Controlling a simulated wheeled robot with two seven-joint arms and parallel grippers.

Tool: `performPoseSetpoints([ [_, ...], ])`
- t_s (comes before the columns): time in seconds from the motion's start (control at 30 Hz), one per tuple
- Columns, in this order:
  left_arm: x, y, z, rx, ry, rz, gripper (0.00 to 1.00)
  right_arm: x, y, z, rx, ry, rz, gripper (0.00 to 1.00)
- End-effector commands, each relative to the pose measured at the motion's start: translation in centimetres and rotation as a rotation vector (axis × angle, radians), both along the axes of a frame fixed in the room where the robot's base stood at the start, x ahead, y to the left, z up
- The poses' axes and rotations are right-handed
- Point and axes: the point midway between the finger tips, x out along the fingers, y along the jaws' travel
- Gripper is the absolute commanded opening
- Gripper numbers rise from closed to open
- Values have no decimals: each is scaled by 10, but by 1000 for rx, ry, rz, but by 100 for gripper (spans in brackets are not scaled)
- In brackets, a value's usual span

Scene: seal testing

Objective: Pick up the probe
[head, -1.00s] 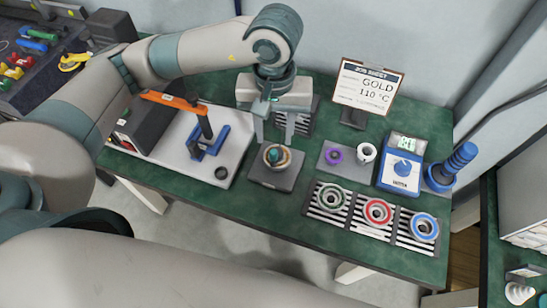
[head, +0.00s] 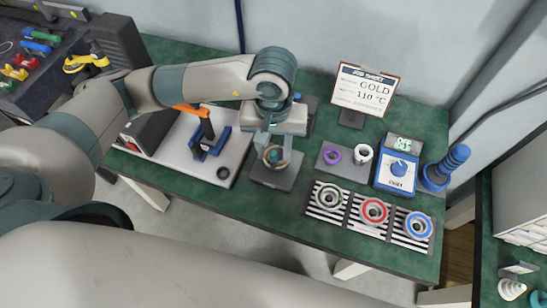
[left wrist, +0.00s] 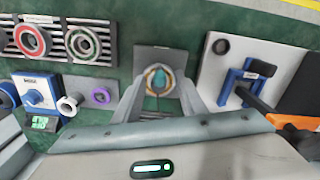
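A dark square stand (head: 273,178) on the green table holds a light ring with a teal, rounded piece (left wrist: 158,82) in its middle. This piece may be the probe; I cannot tell for sure. My left gripper (head: 276,148) is just above and behind the stand, pointing down. My right gripper is not in view.
A white board with a blue clamp (head: 208,142) is left of the stand. To the right are a purple ring (head: 333,155), a white ring (head: 363,153), a blue meter (head: 397,168), a blue stepped cone (head: 447,168) and striped pads with seals (head: 374,211). A job sheet (head: 363,88) stands behind.

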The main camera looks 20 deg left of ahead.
Motion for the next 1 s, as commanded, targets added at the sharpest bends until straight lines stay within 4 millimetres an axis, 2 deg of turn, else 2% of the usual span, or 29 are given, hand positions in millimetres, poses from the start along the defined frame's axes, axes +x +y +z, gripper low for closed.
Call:
performPoseSetpoints([
  [0.5, 0, 0, -3, -1, -2, -1, 38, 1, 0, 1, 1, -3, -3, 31],
  [0.53, 0, 0, -3, -1, -2, -1, 35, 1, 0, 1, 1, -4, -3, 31],
  [0.67, 0, 0, -3, -1, -1, -1, 4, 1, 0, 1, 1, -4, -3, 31],
  [0.7, 0, 0, -3, -1, -1, -1, 0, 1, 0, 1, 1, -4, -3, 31],
  [1.0, 0, 0, -3, -1, -2, -1, 0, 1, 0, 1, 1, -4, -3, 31],
])
